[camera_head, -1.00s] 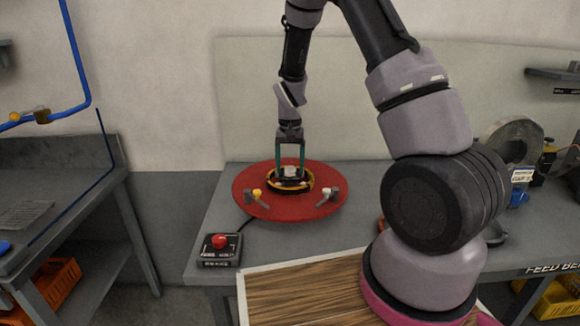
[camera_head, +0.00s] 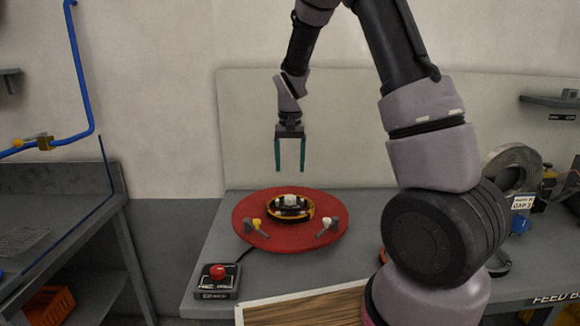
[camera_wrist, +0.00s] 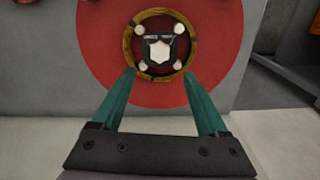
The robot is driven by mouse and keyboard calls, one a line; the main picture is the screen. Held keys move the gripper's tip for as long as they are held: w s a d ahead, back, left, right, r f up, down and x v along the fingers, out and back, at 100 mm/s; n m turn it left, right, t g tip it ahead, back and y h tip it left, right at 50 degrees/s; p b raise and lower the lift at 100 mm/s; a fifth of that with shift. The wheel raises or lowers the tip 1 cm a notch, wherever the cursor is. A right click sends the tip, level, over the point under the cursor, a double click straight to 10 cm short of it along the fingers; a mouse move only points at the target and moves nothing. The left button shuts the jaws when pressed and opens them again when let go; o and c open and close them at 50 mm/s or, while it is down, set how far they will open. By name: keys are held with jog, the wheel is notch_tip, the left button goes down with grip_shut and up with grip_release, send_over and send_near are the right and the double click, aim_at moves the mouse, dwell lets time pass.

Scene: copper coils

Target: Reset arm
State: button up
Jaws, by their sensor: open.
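My gripper (camera_head: 290,168) is open and empty, its two green fingers pointing down above the red round plate (camera_head: 255,205). A copper-coloured coil ring (camera_head: 272,214) sits at the middle of the plate, around a dark holder with a white top (camera_head: 291,200). In the wrist view my gripper (camera_wrist: 160,76) has its fingers spread on either side, with the coil (camera_wrist: 133,45) beyond the tips and apart from them. The holder (camera_wrist: 159,48) and several white round posts show inside the coil there.
A yellow-tipped clamp (camera_head: 257,225) and a white-tipped clamp (camera_head: 328,226) stand on the plate. A control box with a red button (camera_head: 217,272) sits at the grey bench's left front corner. A large grey ring (camera_head: 513,165) and a small sign (camera_head: 522,202) are at right.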

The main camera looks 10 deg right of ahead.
jog(key=shift+r, duration=0.1)
jog(key=s+d+r+t+y, duration=0.1)
jog(key=s+d+r+t, duration=0.1)
jog(key=s+r, duration=0.45)
jog(key=s+d+r+t+y, duration=0.15)
jog(key=s+r, duration=0.25)
jog(key=r, duration=0.6)
jog(key=s+d+r+t, duration=0.2)
jog(key=s+r, duration=0.4)
jog(key=s, duration=0.8)
jog(key=shift+s+r+m+t, duration=0.15)
jog(key=shift+s+m+t, duration=0.15)
jog(key=shift+t, duration=0.55)
jog(key=shift+h, duration=0.25)
